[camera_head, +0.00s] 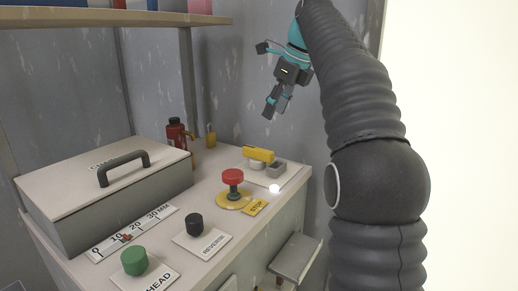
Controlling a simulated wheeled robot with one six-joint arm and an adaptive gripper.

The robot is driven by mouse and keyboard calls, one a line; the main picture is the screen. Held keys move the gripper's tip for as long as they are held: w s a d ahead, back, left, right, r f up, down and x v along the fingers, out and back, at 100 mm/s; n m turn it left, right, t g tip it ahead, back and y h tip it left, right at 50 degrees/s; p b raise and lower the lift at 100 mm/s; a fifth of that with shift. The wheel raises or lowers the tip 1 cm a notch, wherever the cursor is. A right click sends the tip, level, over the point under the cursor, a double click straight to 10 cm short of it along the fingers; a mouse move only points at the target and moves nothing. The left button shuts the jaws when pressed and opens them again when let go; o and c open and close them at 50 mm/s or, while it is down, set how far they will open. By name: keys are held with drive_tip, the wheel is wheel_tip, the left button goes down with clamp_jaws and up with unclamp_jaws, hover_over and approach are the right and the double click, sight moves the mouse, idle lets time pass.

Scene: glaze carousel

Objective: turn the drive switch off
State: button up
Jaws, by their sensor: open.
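A yellow lever-like handle (258,154) lies across a pale plate (262,178) at the back right of the counter, beside a small grey block (277,169). It may be the drive switch, but no label on it can be read, so I cannot tell, nor can I tell its on or off position. My gripper (267,79) is open and empty in front of the grey wall, above the plate and apart from it. Its fingers point to the left and downward.
On the counter (211,190) are a red mushroom button (232,177) with a STOP label (255,208), a black knob (194,224), a green button (134,261), a bright white spot (274,188), a handled box (110,190), a red bottle (177,133) and a padlock (211,136). A shelf (120,18) hangs above.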

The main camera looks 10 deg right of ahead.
sight(259, 149)
drive_tip(key=x, duration=1.3)
drive_tip(key=shift+a+f+b, duration=0.1)
drive_tip(key=shift+f+b, duration=0.1)
drive_tip(key=shift+b, duration=0.15)
clamp_jaws()
